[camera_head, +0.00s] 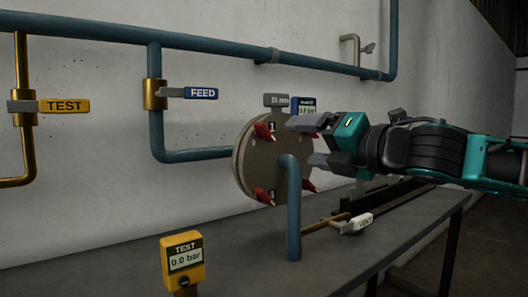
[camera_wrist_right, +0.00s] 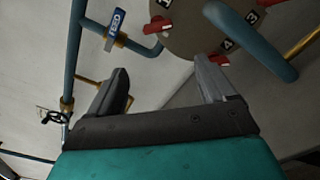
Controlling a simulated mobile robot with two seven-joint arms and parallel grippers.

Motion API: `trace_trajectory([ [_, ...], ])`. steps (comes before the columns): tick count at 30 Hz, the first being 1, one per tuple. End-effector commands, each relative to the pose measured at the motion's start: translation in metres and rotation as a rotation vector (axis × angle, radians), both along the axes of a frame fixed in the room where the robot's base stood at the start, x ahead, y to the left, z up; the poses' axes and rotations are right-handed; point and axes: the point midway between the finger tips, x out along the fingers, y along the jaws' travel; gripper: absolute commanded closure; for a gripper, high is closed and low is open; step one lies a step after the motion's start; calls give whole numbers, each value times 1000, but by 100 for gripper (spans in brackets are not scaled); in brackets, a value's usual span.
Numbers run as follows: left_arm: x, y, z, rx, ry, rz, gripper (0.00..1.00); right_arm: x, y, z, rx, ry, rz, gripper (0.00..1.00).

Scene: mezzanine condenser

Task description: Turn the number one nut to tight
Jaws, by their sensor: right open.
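The round grey-brown flange cover (camera_head: 248,165) faces me in the head view, with red nuts around its rim. The number one nut (camera_head: 263,130) is at its upper left, beside the "1" label. It also shows at the top of the wrist view (camera_wrist_right: 157,24), where its label is cut off by the edge. My right gripper (camera_head: 308,142) comes in from the right. Its jaws are open and empty, in front of the cover and to the right of the number one nut, and it hides part of the cover's right side. My left gripper is not in view.
A blue pipe (camera_head: 293,215) stands before the cover. The number four nut (camera_head: 265,195) is at lower left. The grey bench (camera_head: 232,248) is mostly clear.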

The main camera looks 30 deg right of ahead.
Motion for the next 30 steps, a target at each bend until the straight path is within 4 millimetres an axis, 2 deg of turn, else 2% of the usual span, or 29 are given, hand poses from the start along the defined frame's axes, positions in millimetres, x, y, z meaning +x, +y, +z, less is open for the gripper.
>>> trace_trajectory([
  [3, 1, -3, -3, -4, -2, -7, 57, -12, -8, 7, -50, -23, -34, 17],
  [7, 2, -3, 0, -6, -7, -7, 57, -11, -9, 10, -62, -27, -40, 17],
  [18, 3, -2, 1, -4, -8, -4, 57, 17, -5, 10, -56, -27, -34, 17],
  [30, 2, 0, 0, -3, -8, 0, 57, 39, -5, 9, -52, -25, -36, 17],
])
